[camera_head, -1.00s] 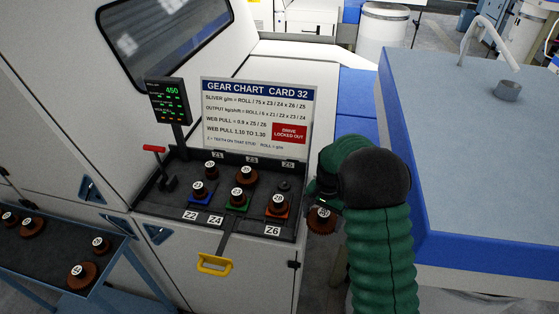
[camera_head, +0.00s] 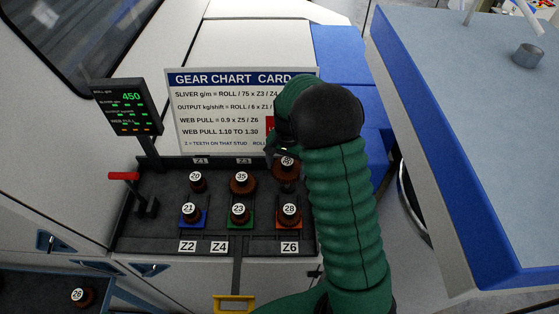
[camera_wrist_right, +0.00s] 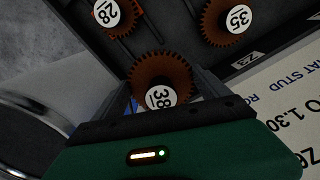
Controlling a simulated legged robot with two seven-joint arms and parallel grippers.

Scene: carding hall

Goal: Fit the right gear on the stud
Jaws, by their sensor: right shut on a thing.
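My right gripper (camera_wrist_right: 162,92) is shut on a brown toothed gear (camera_wrist_right: 159,72) with a white label reading 38. In the head view this gear (camera_head: 288,173) is at the back right of the gear panel (camera_head: 127,228), behind gear 28 (camera_head: 289,214). Earlier a bare stud showed in that place; now the gear and my right gripper (camera_head: 279,152) cover it. I cannot tell whether the gear is around the stud or above it. My left gripper is not in view.
Gear 35 (camera_head: 242,183) stands just left of the held gear. Gears 20 (camera_head: 196,181), 21 (camera_head: 188,214) and 23 (camera_head: 238,214) stand farther left. The gear chart (camera_head: 220,121) rises close behind. A red-handled lever (camera_head: 124,176) is at the panel's left.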

